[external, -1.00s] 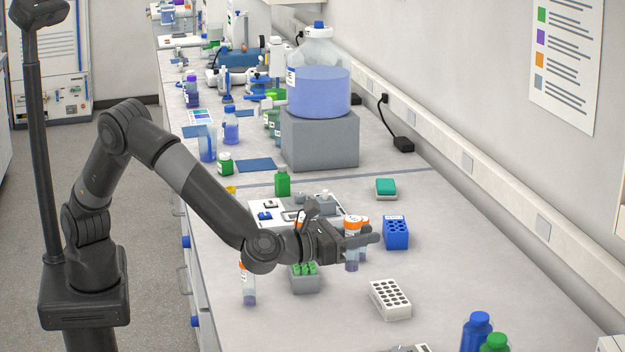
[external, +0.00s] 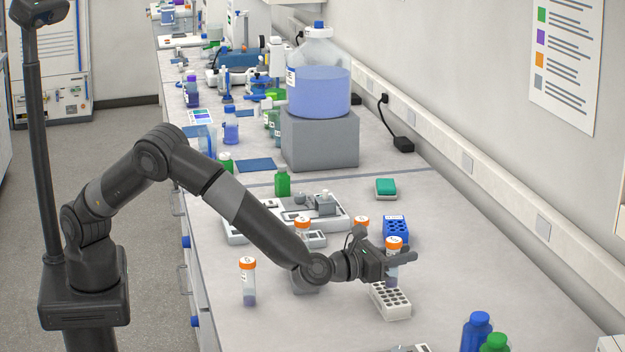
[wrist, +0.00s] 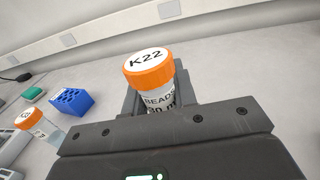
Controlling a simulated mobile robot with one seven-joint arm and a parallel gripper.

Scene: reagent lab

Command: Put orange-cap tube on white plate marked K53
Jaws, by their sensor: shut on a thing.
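My gripper (external: 400,257) is shut on an orange-cap tube (external: 394,272), held upright near the white rack (external: 392,303). In the wrist view the cap of this tube (wrist: 149,70) reads K22, and its label reads BEADS. Another orange-cap tube (external: 248,283) stands on the bench at the left. A third (external: 302,226) is near the grey-and-white equipment, and a further one (external: 361,222) is behind my gripper. I cannot make out a K53 mark on any white plate.
A blue rack (external: 396,230) stands just behind my gripper. A grey holder (external: 305,287) is partly hidden by my arm. Blue-capped (external: 477,332) and green-capped (external: 495,343) bottles stand at the front right. The bench right of the white rack is clear.

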